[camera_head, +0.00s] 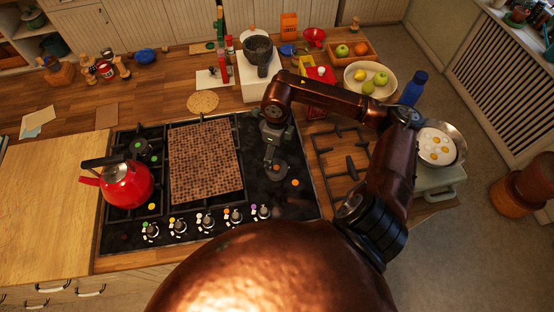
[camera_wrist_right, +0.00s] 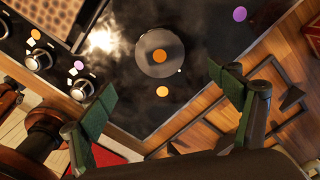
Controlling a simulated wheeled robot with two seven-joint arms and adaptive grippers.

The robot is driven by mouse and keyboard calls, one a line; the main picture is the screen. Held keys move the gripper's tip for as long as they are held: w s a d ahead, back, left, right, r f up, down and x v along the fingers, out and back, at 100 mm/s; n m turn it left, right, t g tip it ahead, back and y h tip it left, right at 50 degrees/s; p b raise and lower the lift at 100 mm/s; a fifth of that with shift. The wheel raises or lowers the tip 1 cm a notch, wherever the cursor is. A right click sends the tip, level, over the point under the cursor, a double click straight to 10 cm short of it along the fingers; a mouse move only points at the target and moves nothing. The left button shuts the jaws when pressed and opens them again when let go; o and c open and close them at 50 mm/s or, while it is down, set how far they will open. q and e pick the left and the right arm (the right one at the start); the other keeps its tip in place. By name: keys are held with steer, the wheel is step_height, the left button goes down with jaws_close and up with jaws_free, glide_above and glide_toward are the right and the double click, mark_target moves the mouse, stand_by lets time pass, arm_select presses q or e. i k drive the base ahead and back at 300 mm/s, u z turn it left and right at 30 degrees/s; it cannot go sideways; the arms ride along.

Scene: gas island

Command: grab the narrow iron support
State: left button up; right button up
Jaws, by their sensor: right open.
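The narrow iron support (camera_head: 351,166) is a black grate with thin bars. It lies on the wooden counter just right of the black hob (camera_head: 285,205) in the head view. Its bars (camera_wrist_right: 190,122) also show in the right wrist view, partly hidden by my gripper. My right gripper (camera_head: 271,155) is above the right part of the hob, over a round burner, left of the support and apart from it. In the right wrist view its two green fingers (camera_wrist_right: 167,85) are spread, with nothing between them. My left gripper is not in view.
A red kettle (camera_head: 127,185) stands on the hob's left side, beside a brown checkered panel (camera_head: 205,162). A pan of eggs (camera_head: 456,153), a blue bottle (camera_head: 413,88) and a fruit bowl (camera_head: 352,84) stand right and behind the support. The hob's right part looks mostly clear.

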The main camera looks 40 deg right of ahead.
mark_target(352, 171)
steer(key=k, duration=2)
